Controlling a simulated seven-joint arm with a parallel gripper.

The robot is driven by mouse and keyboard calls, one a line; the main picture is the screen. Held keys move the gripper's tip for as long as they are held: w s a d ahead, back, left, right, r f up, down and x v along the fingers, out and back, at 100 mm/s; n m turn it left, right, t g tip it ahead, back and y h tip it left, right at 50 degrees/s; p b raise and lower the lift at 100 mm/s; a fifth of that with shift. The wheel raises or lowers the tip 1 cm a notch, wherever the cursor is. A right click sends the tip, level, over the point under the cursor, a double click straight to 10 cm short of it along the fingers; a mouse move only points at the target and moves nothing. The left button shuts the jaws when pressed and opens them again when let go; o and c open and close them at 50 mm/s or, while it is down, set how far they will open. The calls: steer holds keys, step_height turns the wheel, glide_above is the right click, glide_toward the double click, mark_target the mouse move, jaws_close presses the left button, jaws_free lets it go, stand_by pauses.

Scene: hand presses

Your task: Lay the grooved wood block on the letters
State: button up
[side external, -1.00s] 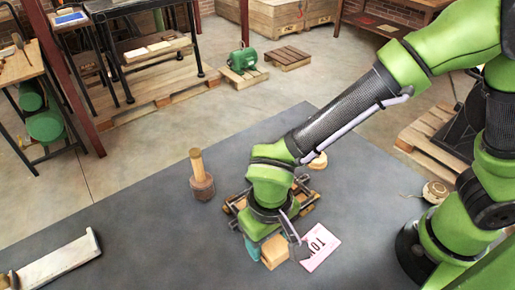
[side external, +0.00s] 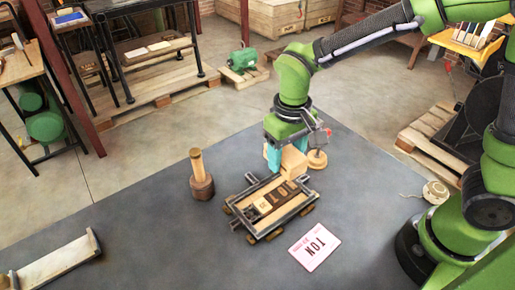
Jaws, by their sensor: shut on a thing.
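My gripper (side external: 283,158) is shut on a pale wood block (side external: 293,161) and holds it up near the back right corner of the press frame. The block's groove cannot be made out. The letters (side external: 277,201) are a row of small wooden and dark pieces lying inside the dark metal frame (side external: 245,222). The frame has several wooden feet and rests on the grey mat. The block appears to be above the frame's far end; the exact gap cannot be told.
A pink card (side external: 314,247) with dark letters lies in front of the frame. A wooden mallet-like tool (side external: 202,175) stands to its left. A round wooden piece with an upright stem (side external: 317,158) stands just right of the block. A long tray (side external: 55,262) lies at the front left. The mat between is clear.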

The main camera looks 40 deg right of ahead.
mark_target(283, 192)
steer(key=shift+s+f, duration=0.1)
steer(key=shift+f, duration=0.15)
step_height(283, 192, down, 3)
steer(key=shift+r+n, duration=0.2)
steer(key=shift+n, duration=0.1)
steer(key=shift+f, duration=2.45)
steer(key=shift+f, duration=0.35)
steer(key=o, duration=1.1)
